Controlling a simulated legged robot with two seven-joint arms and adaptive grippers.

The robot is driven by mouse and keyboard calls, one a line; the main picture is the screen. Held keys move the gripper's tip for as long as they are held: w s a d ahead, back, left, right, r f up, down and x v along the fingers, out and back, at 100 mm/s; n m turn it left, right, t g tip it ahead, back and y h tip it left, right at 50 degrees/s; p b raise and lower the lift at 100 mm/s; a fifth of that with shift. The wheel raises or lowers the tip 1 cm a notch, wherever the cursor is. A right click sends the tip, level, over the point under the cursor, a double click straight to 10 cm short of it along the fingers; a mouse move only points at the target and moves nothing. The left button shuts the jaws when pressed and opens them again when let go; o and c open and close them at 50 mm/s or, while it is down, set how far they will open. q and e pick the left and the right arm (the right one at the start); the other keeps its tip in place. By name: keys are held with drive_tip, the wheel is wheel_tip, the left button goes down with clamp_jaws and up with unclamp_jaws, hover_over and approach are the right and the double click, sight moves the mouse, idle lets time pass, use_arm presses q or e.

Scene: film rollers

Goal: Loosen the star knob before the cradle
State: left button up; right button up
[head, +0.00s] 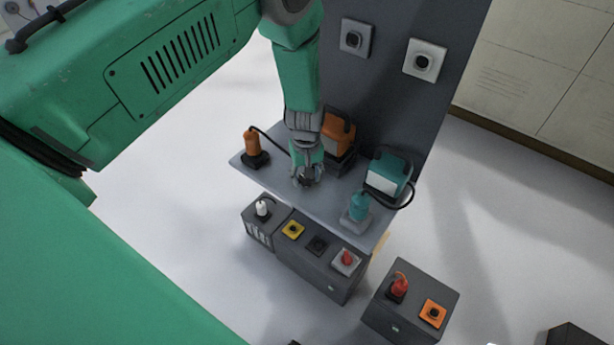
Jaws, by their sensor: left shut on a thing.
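My left arm comes in from the upper left and reaches down to the grey shelf. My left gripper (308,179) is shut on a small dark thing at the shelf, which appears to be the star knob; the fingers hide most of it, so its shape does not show. Just behind the gripper stands an orange unit in a dark cradle (340,138), partly covered by my wrist. A teal unit with a pale face (387,174) stands to the right. My right gripper is out of view.
On the shelf (322,205), an orange handle (252,145) stands left and a teal one (359,207) right, both with dark cables nearby. A dark panel (395,85) with two square fittings rises behind. Below are grey boxes (322,271) with coloured controls and a separate box (410,300).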

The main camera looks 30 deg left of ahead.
use_arm(q)
drive_tip(key=shift+w+a+r, duration=0.1)
drive_tip(key=shift+w+r, duration=0.1)
drive_tip(key=shift+w, duration=0.2)
drive_tip(key=o, duration=1.1)
drive_tip(key=shift+s+f, duration=0.1)
drive_tip(key=shift+s, duration=0.05)
wheel_tip(320, 180, up, 12)
drive_tip(key=shift+f, duration=0.1)
